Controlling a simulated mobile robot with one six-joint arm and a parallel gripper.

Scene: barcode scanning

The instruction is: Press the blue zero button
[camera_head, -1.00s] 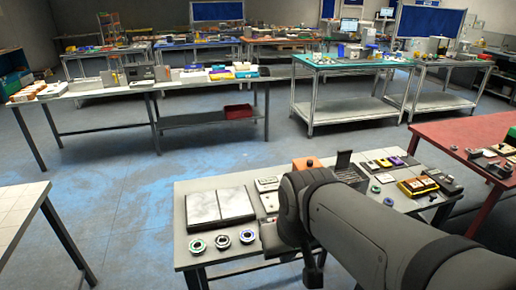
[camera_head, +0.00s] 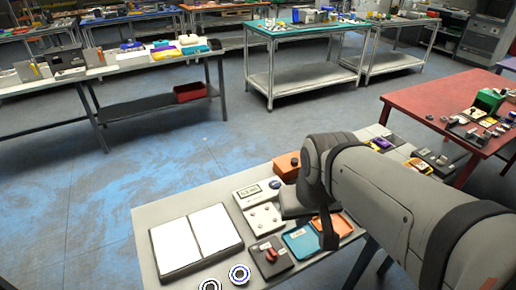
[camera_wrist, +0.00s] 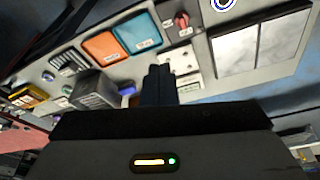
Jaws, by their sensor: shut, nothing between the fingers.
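In the wrist view my gripper (camera_wrist: 158,84) is shut and empty, its dark fingers reaching over the bench beside a pale panel with several knobs (camera_wrist: 180,62). In the head view a white device with a small display (camera_head: 250,191) stands behind that knob panel (camera_head: 264,218). A dark bluish spot (camera_head: 275,184) shows at the device's right end; I cannot tell whether it is the blue zero button. A small blue piece (camera_wrist: 128,90) shows left of my fingers in the wrist view. My arm hides my fingertips in the head view; contact cannot be told.
Two white panels (camera_head: 190,238) lie left of the device. A box with a red knob (camera_head: 270,257), a blue tray (camera_head: 302,241) and an orange tray (camera_head: 336,231) lie in front. An orange block (camera_head: 287,165) stands behind. Blue floor is open beyond the bench.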

